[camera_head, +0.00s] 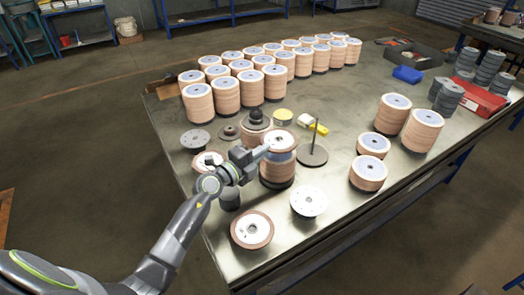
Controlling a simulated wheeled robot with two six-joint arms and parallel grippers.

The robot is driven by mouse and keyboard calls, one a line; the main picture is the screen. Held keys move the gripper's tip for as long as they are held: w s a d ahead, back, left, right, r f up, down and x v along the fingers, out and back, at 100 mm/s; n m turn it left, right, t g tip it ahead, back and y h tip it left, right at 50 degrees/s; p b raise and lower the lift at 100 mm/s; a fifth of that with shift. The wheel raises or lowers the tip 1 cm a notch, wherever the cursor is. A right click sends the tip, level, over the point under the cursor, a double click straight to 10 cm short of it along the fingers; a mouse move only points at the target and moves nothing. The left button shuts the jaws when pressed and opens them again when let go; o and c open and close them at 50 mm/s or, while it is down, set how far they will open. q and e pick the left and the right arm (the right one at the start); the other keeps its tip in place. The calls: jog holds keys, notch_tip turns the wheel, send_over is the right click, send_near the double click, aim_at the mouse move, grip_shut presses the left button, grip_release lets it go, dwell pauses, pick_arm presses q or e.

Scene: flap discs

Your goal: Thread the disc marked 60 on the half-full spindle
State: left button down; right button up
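My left gripper (263,151) reaches in from the left and appears shut on the rim of a tan flap disc with a white label (281,139). That disc is roughly level, over a tan disc stack (278,175) near the middle of the table. A grey-blue band shows between them; whether disc and stack touch is hard to tell. Any rod in the stack is hidden. A bare spindle with an upright rod and dark round base (312,156) stands just right. Label numbers are too small to read. My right gripper is not in view.
Loose discs lie at the front: a brown-rimmed one (251,229) and a white one (308,202). Disc stacks (423,130) stand at right, and rows of stacks (226,92) at the back. A dark knobbed piece (256,119) stands behind the held disc. The table's front right is clear.

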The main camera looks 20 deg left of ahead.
pick_arm(q)
jog(key=shift+f, duration=0.15)
jog(key=shift+f+b, duration=1.25)
jog(key=shift+f, duration=0.25)
jog(key=c, duration=1.5)
grip_release()
jog(key=shift+s, duration=0.1)
jog(key=shift+c, duration=0.2)
jog(key=shift+f, duration=0.15)
jog(key=shift+s+f, duration=0.1)
jog(key=shift+s, duration=0.05)
jog(key=b+v, duration=0.1)
jog(key=v, duration=1.6)
jog(key=shift+r+b, duration=0.3)
jog(key=shift+r, duration=0.15)
